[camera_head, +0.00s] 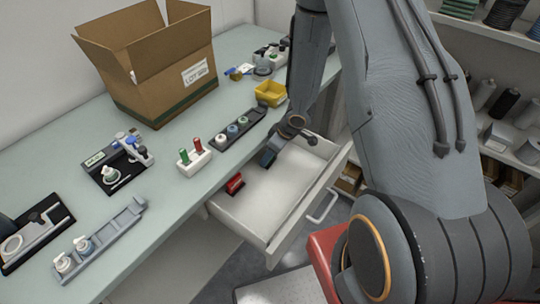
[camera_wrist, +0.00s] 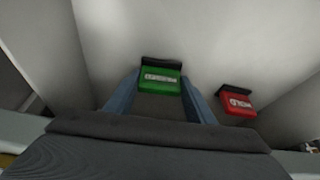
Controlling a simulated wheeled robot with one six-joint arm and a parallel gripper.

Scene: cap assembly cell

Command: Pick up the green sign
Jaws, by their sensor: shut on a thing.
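The green sign (camera_wrist: 160,79) shows in the wrist view, a green block with pale lettering and a black strip along its far edge. My gripper (camera_wrist: 159,92) has its two blue fingers on either side of the sign and is shut on it. In the head view my gripper (camera_head: 267,158) reaches down into the open drawer (camera_head: 275,207), and the green sign cannot be made out there. I cannot tell whether the sign touches the drawer floor.
A red sign (camera_head: 235,184) reading HOLD lies in the drawer; it also shows to the right in the wrist view (camera_wrist: 238,104). The drawer walls stand close around. On the bench are a cardboard box (camera_head: 160,75), a yellow bin (camera_head: 270,93) and a white holder (camera_head: 195,161) with green and red pieces.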

